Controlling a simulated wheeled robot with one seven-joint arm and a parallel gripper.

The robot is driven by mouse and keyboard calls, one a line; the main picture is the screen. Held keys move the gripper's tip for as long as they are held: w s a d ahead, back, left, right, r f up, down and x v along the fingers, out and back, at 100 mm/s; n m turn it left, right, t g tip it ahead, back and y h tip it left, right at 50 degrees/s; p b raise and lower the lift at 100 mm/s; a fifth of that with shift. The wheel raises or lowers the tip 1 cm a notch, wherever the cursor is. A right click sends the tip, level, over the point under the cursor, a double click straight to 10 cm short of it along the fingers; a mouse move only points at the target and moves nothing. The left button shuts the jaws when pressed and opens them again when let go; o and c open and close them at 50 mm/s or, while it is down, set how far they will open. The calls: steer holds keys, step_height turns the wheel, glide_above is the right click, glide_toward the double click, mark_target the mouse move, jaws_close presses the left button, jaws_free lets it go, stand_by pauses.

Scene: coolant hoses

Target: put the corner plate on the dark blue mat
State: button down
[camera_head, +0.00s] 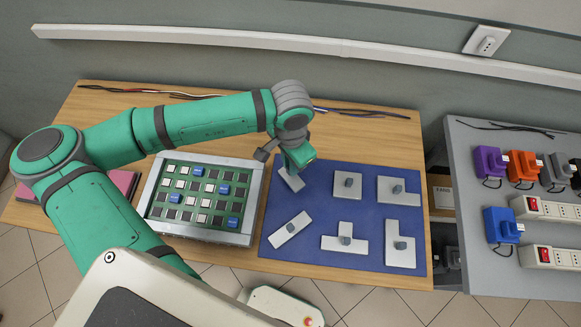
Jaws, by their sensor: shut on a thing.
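The dark blue mat (318,214) lies on the right part of the wooden table. My gripper (291,172) is over the mat's upper left area, pointing down and shut on a light grey plate (291,183). My gripper hides much of this plate, so I cannot tell its full shape or whether it touches the mat. An L-shaped grey plate (402,252) with a knob lies at the mat's lower right.
Other grey plates on the mat are a T-shaped one (345,244), a tilted bar (289,229), and two at the back (346,193) (392,196). A green board in a grey frame (201,234) stands left. A grey table (470,200) holds plugs and power strips.

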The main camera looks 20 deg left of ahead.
steer(key=shift+f, duration=1.45)
steer(key=shift+f, duration=0.2)
steer(key=c, duration=1.7)
jaws_free()
steer(key=shift+c, duration=0.2)
step_height(320, 180, up, 12)
steer(key=shift+r, duration=0.2)
steer(key=shift+s, duration=0.1)
